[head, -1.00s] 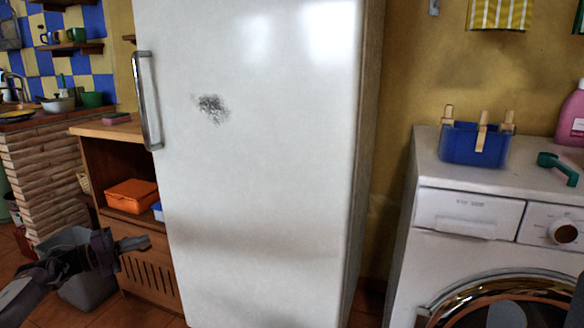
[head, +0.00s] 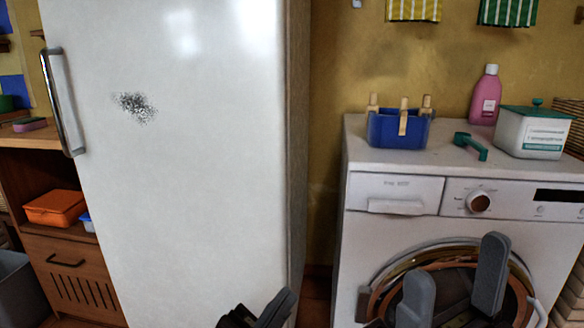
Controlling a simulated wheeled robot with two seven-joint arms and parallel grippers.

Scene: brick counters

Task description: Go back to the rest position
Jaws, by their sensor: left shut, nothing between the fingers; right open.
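My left gripper (head: 270,308) shows at the bottom middle of the head view, partly cut off by the lower edge. It is shut and empty, in front of the lower right part of the white fridge (head: 190,190). My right gripper (head: 452,282) is at the bottom right, its two grey fingers apart with nothing between them. It overlaps the round door of the washing machine (head: 365,240) in the picture; I cannot tell how far from it.
On the washer stand a blue basket with clothespins (head: 385,132), a green scoop (head: 470,145), a pink bottle (head: 485,95) and a white box (head: 532,135). A wooden cabinet (head: 70,265) holds an orange container (head: 55,208). A narrow gap of floor separates fridge and washer.

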